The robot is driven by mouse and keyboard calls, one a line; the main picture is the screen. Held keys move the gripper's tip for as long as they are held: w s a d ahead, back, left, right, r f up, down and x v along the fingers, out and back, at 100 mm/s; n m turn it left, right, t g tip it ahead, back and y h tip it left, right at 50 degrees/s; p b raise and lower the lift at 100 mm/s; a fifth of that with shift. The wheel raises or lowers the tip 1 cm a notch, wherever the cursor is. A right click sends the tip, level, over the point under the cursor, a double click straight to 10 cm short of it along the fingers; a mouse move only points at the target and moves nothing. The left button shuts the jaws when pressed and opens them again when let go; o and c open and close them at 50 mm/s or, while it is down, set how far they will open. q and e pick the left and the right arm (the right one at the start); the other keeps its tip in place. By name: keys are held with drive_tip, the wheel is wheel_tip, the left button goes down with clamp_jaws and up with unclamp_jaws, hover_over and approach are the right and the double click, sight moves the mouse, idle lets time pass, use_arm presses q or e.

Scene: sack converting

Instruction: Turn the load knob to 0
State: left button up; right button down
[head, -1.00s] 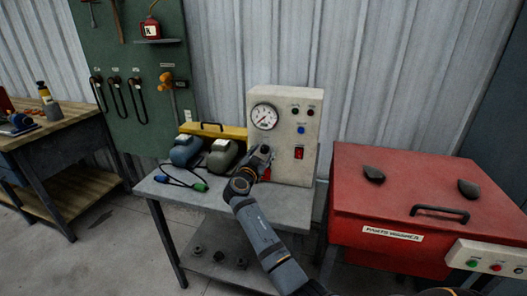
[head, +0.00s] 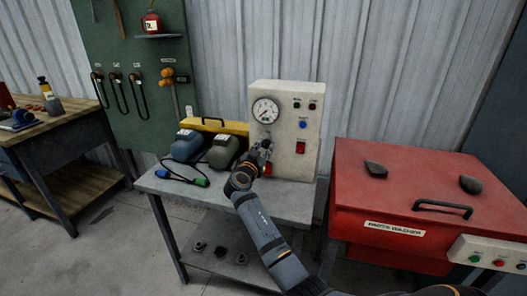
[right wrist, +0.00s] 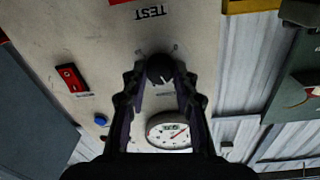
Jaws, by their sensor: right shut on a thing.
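The black load knob (right wrist: 159,67) sits on the front of the cream test panel (head: 310,130), and my right gripper (right wrist: 161,76) is shut on it, one finger on each side. A pale mark on the knob points toward the lower right in the upside-down right wrist view. The small labels around it are too blurred to read. In the head view my right gripper (head: 262,152) is against the panel below the dial gauge (head: 265,111) and hides the knob. The gauge also shows in the right wrist view (right wrist: 168,131). My left gripper is not in view.
The panel stands on a grey table (head: 275,200) beside two small motor-like units (head: 222,152) and a yellow case (head: 235,129). A red switch (head: 300,147) and a blue button (head: 303,124) are right of my gripper. A red parts washer (head: 400,180) stands right of the table.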

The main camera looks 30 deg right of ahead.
drive_tip(key=shift+f+n+b, duration=0.15)
drive_tip(key=shift+n+b, duration=0.3)
drive_tip(key=shift+n, duration=0.45)
drive_tip(key=n, duration=0.2)
drive_tip(key=shift+n+t+b, duration=0.3)
drive_tip(key=shift+n, duration=0.1)
drive_tip(key=n, duration=0.2)
drive_tip(key=shift+n, duration=0.4)
drive_tip(key=n, duration=0.2)
drive_tip(key=shift+r+n, duration=0.2)
drive_tip(key=shift+n, duration=0.2)
drive_tip(key=n+p, duration=0.2)
drive_tip(key=n, duration=0.2)
drive_tip(key=shift+t, duration=0.3)
drive_tip(key=n+p, duration=0.1)
drive_tip(key=n, duration=0.1)
drive_tip(key=shift+s+d+r+n, duration=0.1)
drive_tip(key=shift+n, duration=0.3)
drive_tip(key=n+p, duration=0.2)
drive_tip(key=n, duration=0.1)
drive_tip(key=shift+n+y+p, duration=0.3)
drive_tip(key=shift+n+p, duration=0.7)
drive_tip(key=shift+n, duration=0.6)
